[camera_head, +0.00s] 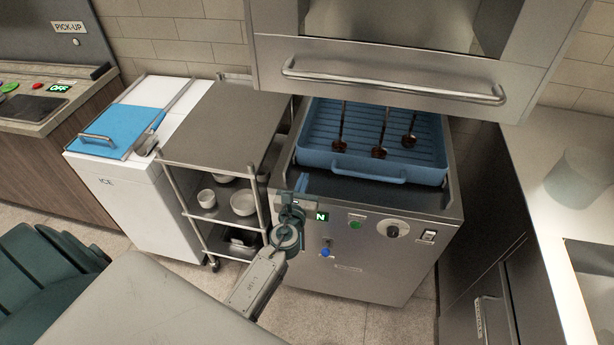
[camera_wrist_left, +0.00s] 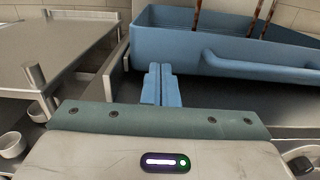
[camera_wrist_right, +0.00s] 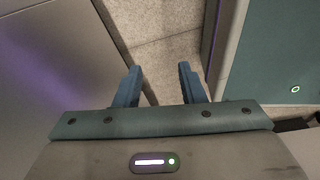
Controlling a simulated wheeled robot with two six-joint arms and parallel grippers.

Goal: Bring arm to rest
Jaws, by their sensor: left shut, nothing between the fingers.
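My left gripper (camera_head: 303,184) is in front of the steel machine (camera_head: 365,262), just above its control panel and near its front left edge. Its two blue fingers meet in the left wrist view (camera_wrist_left: 161,82), with nothing between them. They point toward the blue tray (camera_wrist_left: 180,45) and look apart from it. The blue tray (camera_head: 375,174) sits in the machine's top and holds three thin rods with dark brown lower ends. My right gripper (camera_wrist_right: 158,86) shows only in the right wrist view; its fingers are apart and empty, above the floor.
A steel cart (camera_head: 222,128) with white bowls (camera_head: 243,202) on its lower shelves stands left of the machine. A white ice chest (camera_head: 142,205) with a blue lid is farther left. A steel hood with a bar handle (camera_head: 395,82) hangs above the tray. A pale counter (camera_head: 560,200) is right.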

